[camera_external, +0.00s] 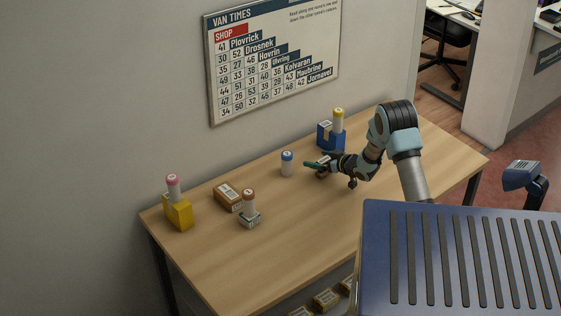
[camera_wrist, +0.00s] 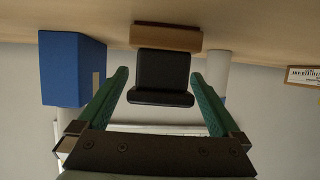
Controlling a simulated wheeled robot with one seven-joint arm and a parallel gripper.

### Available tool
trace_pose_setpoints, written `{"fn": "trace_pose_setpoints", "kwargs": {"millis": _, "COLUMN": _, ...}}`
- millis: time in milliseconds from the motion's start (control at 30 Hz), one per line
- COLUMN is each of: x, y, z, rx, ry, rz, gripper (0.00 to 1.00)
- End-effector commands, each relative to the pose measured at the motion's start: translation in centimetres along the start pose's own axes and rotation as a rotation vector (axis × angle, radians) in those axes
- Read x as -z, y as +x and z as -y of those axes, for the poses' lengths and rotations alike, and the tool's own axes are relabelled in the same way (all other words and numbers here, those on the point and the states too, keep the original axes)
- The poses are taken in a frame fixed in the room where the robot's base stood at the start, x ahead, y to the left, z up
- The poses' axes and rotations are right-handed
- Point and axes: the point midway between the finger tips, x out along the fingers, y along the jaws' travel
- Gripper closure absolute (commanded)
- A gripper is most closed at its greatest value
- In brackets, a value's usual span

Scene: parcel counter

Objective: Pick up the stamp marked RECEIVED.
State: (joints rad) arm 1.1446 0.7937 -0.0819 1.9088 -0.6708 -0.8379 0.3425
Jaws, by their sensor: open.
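My gripper (camera_external: 318,160) is low over the table near its back edge, its green fingers apart and empty. The wrist view is upside down, with the table at the top. There, between and beyond the fingertips of my gripper (camera_wrist: 159,78), stands a black block-like thing (camera_wrist: 162,75) with a flared end on a brown base (camera_wrist: 166,38). It looks like a hand stamp; no RECEIVED marking is readable. In the outside view its small brown part (camera_external: 322,174) shows beside my fingers, which hide most of it. I see no contact with it.
Behind it, a white cylinder (camera_wrist: 217,68) and a blue box (camera_wrist: 73,68) flank it in the wrist view. Outside, a blue-capped cylinder (camera_external: 287,165) and the blue box (camera_external: 325,137) stand nearby. A yellow box (camera_external: 178,212) and brown parcel (camera_external: 228,195) stand left.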

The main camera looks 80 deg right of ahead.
Motion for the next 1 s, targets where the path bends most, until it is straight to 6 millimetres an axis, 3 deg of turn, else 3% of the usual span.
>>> {"fn": "trace_pose_setpoints", "kwargs": {"millis": 267, "x": -0.01, "y": 0.38, "z": 0.0, "rx": 0.0, "ry": 0.0, "rz": -0.001, "gripper": 0.0}}
{"fn": "trace_pose_setpoints", "kwargs": {"millis": 1000, "x": 0.0, "y": 0.35, "z": -0.01, "rx": 0.0, "ry": 0.0, "rz": -0.001, "gripper": 0.82}}
